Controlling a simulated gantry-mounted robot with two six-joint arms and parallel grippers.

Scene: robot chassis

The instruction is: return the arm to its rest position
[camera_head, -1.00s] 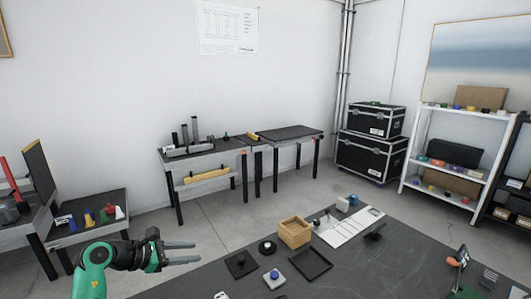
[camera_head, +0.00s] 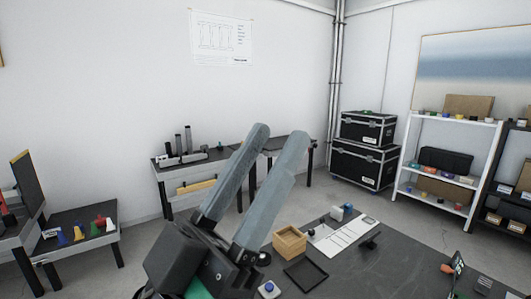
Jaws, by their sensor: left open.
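My left gripper (camera_head: 278,130) fills the lower middle of the head view. Its two long grey fingers point up and to the right, apart from each other, with nothing between them. It is raised close to the camera, in front of the dark work table (camera_head: 400,271), and hides the table's left part. My right gripper is not in view.
On the table are an open wooden box (camera_head: 289,240), a black square tray (camera_head: 306,275), a blue-topped block (camera_head: 269,289) and a white sheet (camera_head: 340,234). Wall benches, black cases (camera_head: 364,164) and a white shelf (camera_head: 448,165) stand beyond. Space above the table's right part is clear.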

